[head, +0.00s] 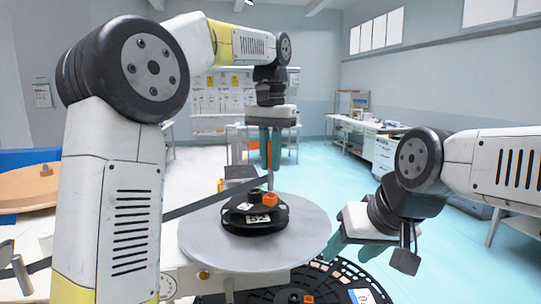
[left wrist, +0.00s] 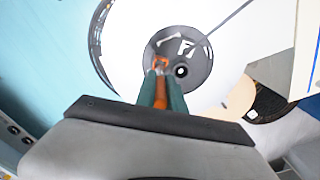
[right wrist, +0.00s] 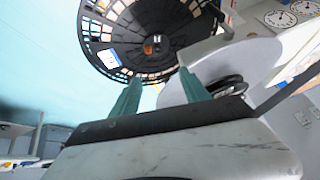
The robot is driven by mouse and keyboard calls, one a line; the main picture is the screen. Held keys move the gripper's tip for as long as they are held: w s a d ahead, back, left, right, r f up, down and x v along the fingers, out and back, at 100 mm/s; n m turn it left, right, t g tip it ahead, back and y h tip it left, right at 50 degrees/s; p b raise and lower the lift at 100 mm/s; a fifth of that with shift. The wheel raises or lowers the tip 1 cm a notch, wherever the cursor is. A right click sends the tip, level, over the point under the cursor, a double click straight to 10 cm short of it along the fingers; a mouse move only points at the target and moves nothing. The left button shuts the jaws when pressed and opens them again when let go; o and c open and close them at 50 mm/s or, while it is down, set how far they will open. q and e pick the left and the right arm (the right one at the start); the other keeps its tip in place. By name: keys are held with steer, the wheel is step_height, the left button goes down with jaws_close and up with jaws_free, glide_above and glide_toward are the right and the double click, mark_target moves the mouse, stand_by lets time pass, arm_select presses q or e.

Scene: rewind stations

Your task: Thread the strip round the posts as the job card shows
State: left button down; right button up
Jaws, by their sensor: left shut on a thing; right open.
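My left gripper (head: 268,166) points down above the grey round plate (head: 205,238), shut on an orange piece, which shows between its fingers in the left wrist view (left wrist: 160,92). Below it, a black reel (head: 240,222) with a white "52" label and an orange knob (head: 270,199) sits on the plate. The dark strip (head: 205,203) runs from the left towards this reel. I cannot tell how the strip joins the reel or the held piece. My right gripper (head: 338,250) is open and empty beside the plate's right edge; its fingers are spread in the right wrist view (right wrist: 160,92).
A large slotted black reel (head: 345,284) lies low in front of the plate; it fills the top of the right wrist view (right wrist: 110,35). Papers hang on the back wall (head: 225,98). A wooden round top (head: 25,188) stands at left. The floor at right is open.

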arm_select(q)
steer(key=shift+f, duration=1.25)
steer(key=shift+f, duration=0.15)
steer(key=c, duration=1.3)
jaws_free()
steer(key=shift+c, duration=0.2)
